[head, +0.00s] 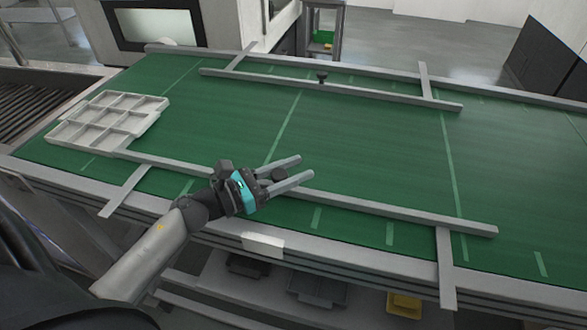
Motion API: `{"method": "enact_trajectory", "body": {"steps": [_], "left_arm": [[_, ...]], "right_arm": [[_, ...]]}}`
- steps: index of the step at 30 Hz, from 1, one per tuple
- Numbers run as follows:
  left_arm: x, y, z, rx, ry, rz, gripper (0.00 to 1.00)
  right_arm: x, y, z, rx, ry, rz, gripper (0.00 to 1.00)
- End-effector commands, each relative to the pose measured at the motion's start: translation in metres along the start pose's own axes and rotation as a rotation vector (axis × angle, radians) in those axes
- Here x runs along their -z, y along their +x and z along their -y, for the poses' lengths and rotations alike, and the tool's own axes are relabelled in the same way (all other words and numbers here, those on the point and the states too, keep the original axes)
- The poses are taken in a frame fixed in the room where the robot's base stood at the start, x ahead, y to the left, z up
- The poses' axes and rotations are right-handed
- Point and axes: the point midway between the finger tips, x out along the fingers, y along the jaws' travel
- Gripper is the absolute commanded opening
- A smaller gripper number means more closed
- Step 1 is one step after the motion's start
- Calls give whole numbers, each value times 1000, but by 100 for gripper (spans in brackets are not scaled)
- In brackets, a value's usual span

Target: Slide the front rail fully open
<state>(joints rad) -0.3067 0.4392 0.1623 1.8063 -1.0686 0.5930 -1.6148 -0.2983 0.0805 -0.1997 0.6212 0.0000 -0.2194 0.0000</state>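The front rail (400,211) is a long grey bar lying across the near part of the green belt. A small dark knob (278,174) stands on it. My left gripper (306,167) reaches over the rail from the left, with its two grey fingers on either side of the knob. The fingers look spread apart, and I cannot tell whether they touch the knob. The gripper hides part of the rail beneath it. My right gripper is not in view.
A matching far rail (380,93) with its own dark knob (321,78) lies across the back of the belt. A pale divided tray (116,143) sits at the left, close to the front rail's left end. Crossbars (446,270) extend at the near edge. The belt between the rails is clear.

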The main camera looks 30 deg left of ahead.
Motion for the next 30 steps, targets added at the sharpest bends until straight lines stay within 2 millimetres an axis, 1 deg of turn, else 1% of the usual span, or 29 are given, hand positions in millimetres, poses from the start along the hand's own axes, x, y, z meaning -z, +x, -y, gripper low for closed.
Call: {"method": "enact_trajectory", "body": {"steps": [1, 11, 30], "left_arm": [[0, 0, 0, 0, 0, 0, 38], [0, 0, 0, 0, 0, 0, 1], [0, 0, 0, 1, -1, 0, 0]], "right_arm": [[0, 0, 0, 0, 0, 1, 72], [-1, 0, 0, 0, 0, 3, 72], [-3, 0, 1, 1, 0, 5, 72]]}}
